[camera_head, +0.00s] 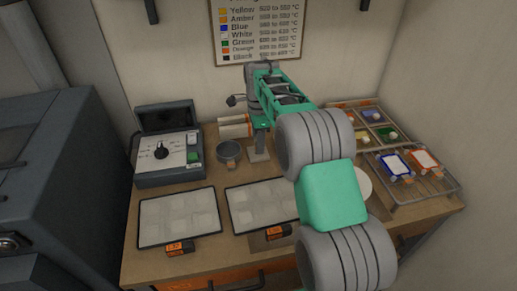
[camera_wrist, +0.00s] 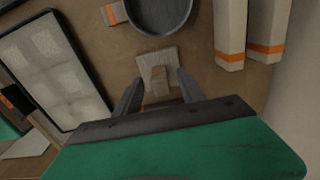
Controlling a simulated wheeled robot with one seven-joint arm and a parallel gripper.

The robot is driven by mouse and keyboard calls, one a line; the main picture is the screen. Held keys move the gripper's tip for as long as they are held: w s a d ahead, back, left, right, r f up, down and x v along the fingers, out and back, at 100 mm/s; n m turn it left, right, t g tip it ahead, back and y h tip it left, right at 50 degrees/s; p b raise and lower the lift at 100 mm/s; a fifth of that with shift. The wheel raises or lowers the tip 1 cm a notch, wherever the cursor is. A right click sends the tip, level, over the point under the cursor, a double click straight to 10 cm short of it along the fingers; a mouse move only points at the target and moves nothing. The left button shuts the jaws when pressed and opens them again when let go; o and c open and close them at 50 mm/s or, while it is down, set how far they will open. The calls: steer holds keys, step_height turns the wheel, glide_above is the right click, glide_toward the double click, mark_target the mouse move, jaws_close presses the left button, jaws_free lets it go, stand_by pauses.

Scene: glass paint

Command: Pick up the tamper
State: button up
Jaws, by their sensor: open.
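The tamper, a small pale beige block with a square plate and a raised handle, shows in the wrist view (camera_wrist: 144,60) and on the table in the head view (camera_head: 258,156). I take this piece for the tamper by its shape. My gripper (camera_wrist: 158,88) is open, and its two fingers point at the tamper, one on each side of the handle. In the head view my gripper (camera_head: 259,136) hangs right above the tamper. I cannot tell whether the fingers touch it.
A dark round bowl (camera_head: 229,151) stands just left of the tamper. Two framed white panels (camera_head: 178,218) lie in front. A control box (camera_head: 167,157) stands left, and a wire rack (camera_head: 433,188) with coloured tiles stands right.

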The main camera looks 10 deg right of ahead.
steer(key=shift+f, duration=0.55)
steer(key=shift+c, duration=0.4)
jaws_close()
